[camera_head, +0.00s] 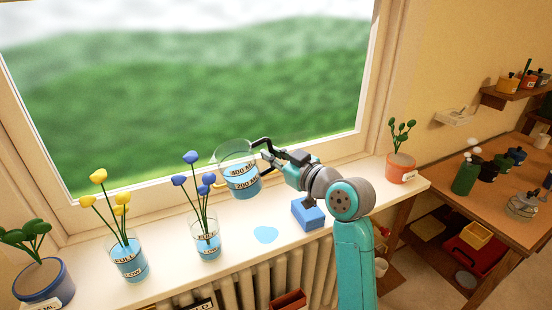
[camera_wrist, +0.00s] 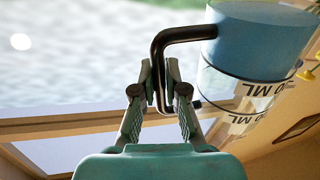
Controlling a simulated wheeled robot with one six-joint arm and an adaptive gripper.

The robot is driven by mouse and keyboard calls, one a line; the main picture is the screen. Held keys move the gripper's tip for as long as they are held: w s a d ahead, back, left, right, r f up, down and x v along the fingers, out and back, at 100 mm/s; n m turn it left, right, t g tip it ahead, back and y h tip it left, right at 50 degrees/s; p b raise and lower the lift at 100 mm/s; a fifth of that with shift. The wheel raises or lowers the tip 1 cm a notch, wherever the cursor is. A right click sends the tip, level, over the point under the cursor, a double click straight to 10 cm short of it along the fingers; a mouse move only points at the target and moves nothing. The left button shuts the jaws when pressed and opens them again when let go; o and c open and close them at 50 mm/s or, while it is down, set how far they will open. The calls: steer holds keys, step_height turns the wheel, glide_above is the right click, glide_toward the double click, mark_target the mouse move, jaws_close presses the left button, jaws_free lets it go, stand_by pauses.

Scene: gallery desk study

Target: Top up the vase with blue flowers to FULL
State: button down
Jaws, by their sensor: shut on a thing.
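The vase with blue flowers (camera_head: 207,246) stands upright on the windowsill, a clear glass with blue water and FULL and LOW labels. Its exact water level is hard to tell. My gripper (camera_head: 270,158) is shut on the black handle of a clear measuring jug (camera_head: 237,158), held in the air to the right of the flowers and above the sill. The jug carries 400 ML and 200 ML marks and has blue water in its lower part. In the wrist view, my gripper (camera_wrist: 160,92) grips the handle, and the jug (camera_wrist: 250,85) appears upside down.
A vase with yellow flowers (camera_head: 128,262) stands left of the blue one. A blue puddle (camera_head: 265,235) and a blue block (camera_head: 308,215) lie on the sill to the right. Potted plants stand at the left (camera_head: 45,282) and right (camera_head: 401,168). A wooden desk (camera_head: 500,185) is far right.

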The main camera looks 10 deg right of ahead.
mark_target(265, 139)
steer(key=shift+s+a+r+n, duration=0.15)
steer(key=shift+a+r+n, duration=0.2)
steer(key=shift+r, duration=0.2)
steer(key=shift+s+a+r+n, duration=0.15)
steer(key=shift+a+r+n, duration=0.2)
steer(key=shift+r, duration=0.2)
steer(key=shift+a+r+n+h, duration=0.15)
steer(key=shift+r+n+h, duration=0.25)
steer(key=shift+r+n, duration=1.2)
steer(key=shift+s+a+r+n, duration=0.15)
steer(key=shift+r+n, duration=0.1)
steer(key=shift+r, duration=0.35)
steer(key=shift+a+r+n, duration=0.2)
steer(key=shift+r, duration=0.45)
steer(key=shift+s+a+r+n, duration=0.15)
steer(key=shift+r+n, duration=0.1)
steer(key=shift+r, duration=0.35)
steer(key=shift+a+r+n+g+h, duration=0.15)
steer(key=shift+r+n+g+h, duration=0.15)
steer(key=shift+r, duration=0.15)
steer(key=shift+s+a+r, duration=0.15)
steer(key=shift+r, duration=0.1)
steer(key=shift+n, duration=0.3)
steer(key=shift+a+r, duration=0.15)
steer(key=shift+r, duration=0.2)
